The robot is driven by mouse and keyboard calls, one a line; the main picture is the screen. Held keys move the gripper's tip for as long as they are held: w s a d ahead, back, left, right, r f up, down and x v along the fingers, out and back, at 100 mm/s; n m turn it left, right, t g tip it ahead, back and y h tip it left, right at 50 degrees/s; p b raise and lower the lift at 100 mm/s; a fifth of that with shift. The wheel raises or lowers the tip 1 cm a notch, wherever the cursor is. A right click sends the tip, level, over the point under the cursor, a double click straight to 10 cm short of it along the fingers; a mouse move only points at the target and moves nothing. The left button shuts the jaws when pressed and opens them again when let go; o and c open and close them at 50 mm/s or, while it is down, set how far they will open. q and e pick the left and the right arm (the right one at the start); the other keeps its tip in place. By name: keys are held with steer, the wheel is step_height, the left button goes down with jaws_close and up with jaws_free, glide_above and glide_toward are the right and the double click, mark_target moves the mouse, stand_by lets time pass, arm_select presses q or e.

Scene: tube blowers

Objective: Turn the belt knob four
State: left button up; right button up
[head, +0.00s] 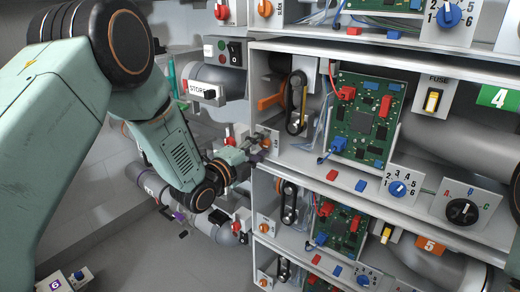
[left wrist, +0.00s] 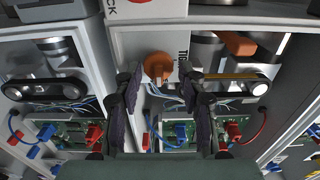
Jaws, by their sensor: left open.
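The orange belt knob (head: 265,141) sits on a small white plate at the left edge of the bay marked with a green 4 (head: 498,97). In the left wrist view the orange knob (left wrist: 157,66) is ahead, between the fingertips and slightly left of their middle. My left gripper (head: 246,150) is beside the plate in the head view. In the left wrist view my left gripper (left wrist: 163,80) is open, one dark finger on each side of the knob. Contact with the knob cannot be told. My right gripper is not in view.
A black belt (head: 296,102) and an orange lever (head: 271,101) are just behind the knob plate. A green circuit board (head: 365,118) fills the bay's middle. More orange knobs (head: 264,228) are below.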

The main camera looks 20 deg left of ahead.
arm_select(q)
steer(key=shift+w+a+f, duration=0.1)
steer(key=shift+w, duration=0.2)
steer(key=shift+c, duration=0.3)
steer(key=shift+s, duration=0.1)
steer(key=c, duration=0.3)
jaws_close()
